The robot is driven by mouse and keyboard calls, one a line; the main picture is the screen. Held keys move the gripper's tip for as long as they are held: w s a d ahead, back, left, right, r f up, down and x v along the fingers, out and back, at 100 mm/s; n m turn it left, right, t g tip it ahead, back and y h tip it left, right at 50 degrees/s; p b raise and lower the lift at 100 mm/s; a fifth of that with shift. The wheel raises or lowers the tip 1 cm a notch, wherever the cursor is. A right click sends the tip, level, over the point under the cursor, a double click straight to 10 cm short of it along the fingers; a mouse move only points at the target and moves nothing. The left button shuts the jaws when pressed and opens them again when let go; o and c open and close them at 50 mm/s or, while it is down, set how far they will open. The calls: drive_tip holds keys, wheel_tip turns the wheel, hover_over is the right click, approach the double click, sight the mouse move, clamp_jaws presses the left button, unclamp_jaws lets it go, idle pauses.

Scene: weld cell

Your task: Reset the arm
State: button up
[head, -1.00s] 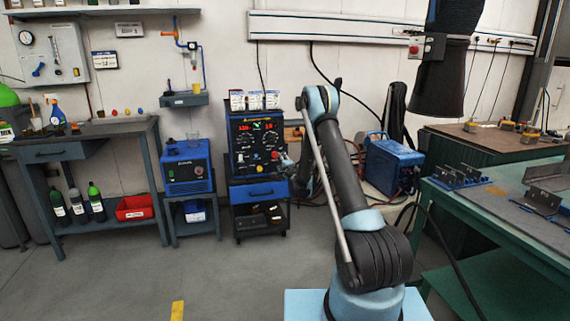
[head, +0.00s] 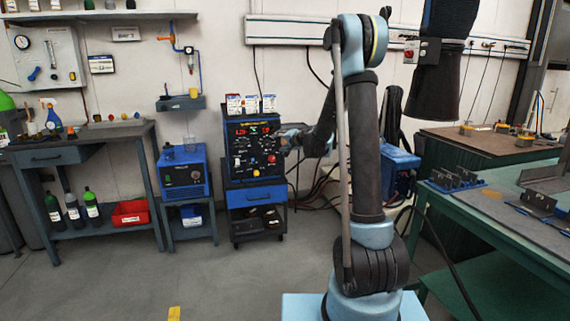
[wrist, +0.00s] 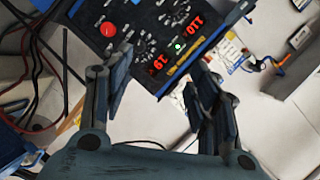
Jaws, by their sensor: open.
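My arm rises from its light blue base in the head view and bends over at the top. Its forearm reaches down and back toward the blue welding machine (head: 254,150). My gripper (wrist: 165,82) is open in the wrist view, with its two dark fingers apart and nothing between them. The welding machine's front panel (wrist: 150,25), with red lit digits, knobs and a red button, is beyond the fingers at the top. In the head view the gripper is small, dark and partly merged with the machine's right side; I cannot tell whether they touch.
A blue box unit (head: 183,173) stands on a small stand to the left. A workbench (head: 85,140) is at far left. A green table (head: 500,215) with metal brackets is close on the right. Cables hang right of the machine.

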drive_tip(key=s+d+r+n+g+h, duration=0.1)
drive_tip(key=s+d+n+g, duration=0.2)
drive_tip(key=s, duration=1)
drive_tip(key=s+d+n+g+h, duration=0.15)
drive_tip(key=s+d, duration=0.35)
drive_tip(key=s, duration=0.8)
drive_tip(key=s+d+f+g+h, duration=0.1)
drive_tip(key=s+d+f, duration=0.3)
drive_tip(key=s, duration=0.6)
drive_tip(key=s+d+f+n+g+h, duration=0.1)
drive_tip(key=s+d+f, duration=0.3)
drive_tip(key=s, duration=0.7)
drive_tip(key=s+d+f+n+g+h, duration=0.1)
drive_tip(key=s+d+f+g+h, duration=0.2)
drive_tip(key=s, duration=0.8)
drive_tip(key=shift+d+f+g, duration=0.35)
drive_tip(key=shift+d+f, duration=0.25)
drive_tip(key=shift+d, duration=0.35)
